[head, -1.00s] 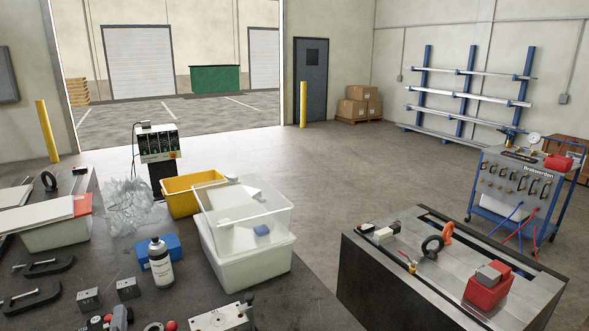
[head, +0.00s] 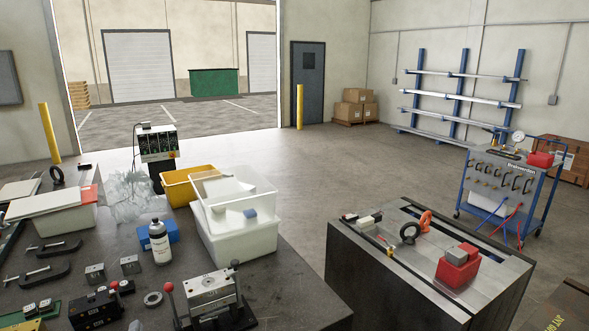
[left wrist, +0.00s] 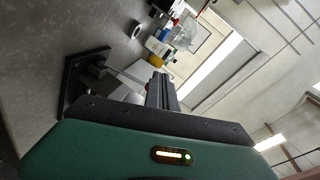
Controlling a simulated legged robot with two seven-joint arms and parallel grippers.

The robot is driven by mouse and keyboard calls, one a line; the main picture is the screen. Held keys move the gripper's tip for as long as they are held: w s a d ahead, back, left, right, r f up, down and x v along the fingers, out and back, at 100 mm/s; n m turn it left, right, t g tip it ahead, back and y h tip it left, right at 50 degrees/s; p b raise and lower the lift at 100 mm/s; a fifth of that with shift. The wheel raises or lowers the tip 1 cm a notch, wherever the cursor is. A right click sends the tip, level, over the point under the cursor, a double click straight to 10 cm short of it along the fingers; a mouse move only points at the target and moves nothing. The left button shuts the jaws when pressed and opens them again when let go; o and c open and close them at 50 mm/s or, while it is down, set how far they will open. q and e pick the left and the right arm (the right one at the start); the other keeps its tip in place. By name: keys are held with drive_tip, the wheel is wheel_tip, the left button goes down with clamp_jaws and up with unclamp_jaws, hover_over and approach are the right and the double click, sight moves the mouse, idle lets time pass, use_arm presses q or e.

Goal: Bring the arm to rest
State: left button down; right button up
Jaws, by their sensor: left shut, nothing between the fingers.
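My left gripper (left wrist: 161,92) shows in the left wrist view, where its dark fingers are together and empty beyond the green wrist housing. I cannot make out either gripper in the head view. In the left wrist view, a metal block on a black base plate (left wrist: 78,72) is left of the fingers, partly hidden by my wrist. In the head view, a metal mould base (head: 212,292) with red-knobbed levers stands on a black plate at the front of the dark bench (head: 285,290). My right gripper is in no view.
The bench carries a white bottle (head: 160,245), a blue box (head: 172,230), a clear-lidded white bin (head: 240,240), a yellow bin (head: 180,192), clamps (head: 55,248) and small metal blocks (head: 95,272). A machine table (head: 400,290) stands to the right, and a blue trolley (head: 500,190) beyond it. Open floor lies between.

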use_arm(q)
drive_tip(key=s+d+f+n+g+h+b, duration=0.2)
drive_tip(key=s+d+f+n+g+h, duration=0.4)
drive_tip(key=d+f, duration=0.6)
drive_tip(key=s+d+f+n+g, duration=0.1)
drive_tip(key=s+d+g, duration=0.2)
drive_tip(key=s, duration=0.4)
drive_tip(key=s+d+f+n+g, duration=0.1)
drive_tip(key=s+d+f+g, duration=0.1)
drive_tip(key=s+d, duration=0.2)
drive_tip(key=s, duration=0.3)
drive_tip(key=shift+s+n+g, duration=0.3)
drive_tip(key=shift+n+g, duration=0.1)
drive_tip(key=shift+d, duration=0.1)
